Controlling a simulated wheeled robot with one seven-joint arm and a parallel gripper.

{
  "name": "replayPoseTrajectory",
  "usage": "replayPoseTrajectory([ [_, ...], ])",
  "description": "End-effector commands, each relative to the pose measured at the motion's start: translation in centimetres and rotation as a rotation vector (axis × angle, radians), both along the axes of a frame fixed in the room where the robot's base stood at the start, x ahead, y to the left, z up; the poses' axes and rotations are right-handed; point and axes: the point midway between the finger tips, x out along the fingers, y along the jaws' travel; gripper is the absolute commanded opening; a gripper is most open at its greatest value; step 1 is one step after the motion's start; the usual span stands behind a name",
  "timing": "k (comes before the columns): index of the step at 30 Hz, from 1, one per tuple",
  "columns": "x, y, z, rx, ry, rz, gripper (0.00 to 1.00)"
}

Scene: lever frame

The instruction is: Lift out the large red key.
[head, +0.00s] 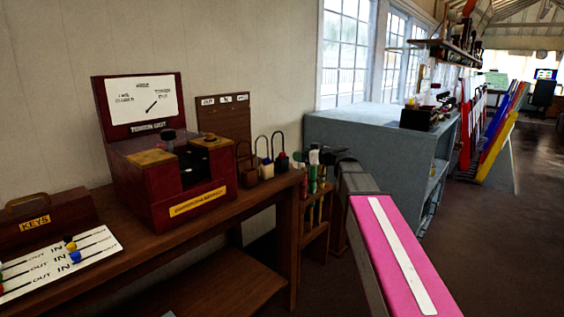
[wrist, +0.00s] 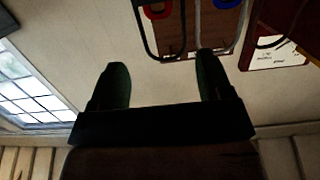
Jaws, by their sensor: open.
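The large red key looks to be the rightmost hooped piece, with a tall dark hoop and a red part (head: 282,156), upright at the right end of the wooden shelf. Its red ring (wrist: 158,11) and part of its hoop show at the top of the wrist view; the rest is cut off by the frame. My gripper (head: 328,156) is to the right of it, apart from it.
A hooped piece with a blue part (head: 267,161) stands close beside the red one. A dark red instrument box (head: 150,205) is left of them. Rolled flags (head: 314,157) stand in a rack below my gripper. A grey cabinet (head: 340,128) is behind to the right.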

Motion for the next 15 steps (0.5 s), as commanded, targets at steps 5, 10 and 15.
replayPoseTrajectory([
  [5,1.7,2.0,-0.5,-0.001,0.002,0.003,0.72],
  [10,2.9,3.7,-0.8,-0.001,0.004,0.003,0.72],
  [15,3.4,4.3,-1.0,-0.001,0.004,0.002,0.72],
])
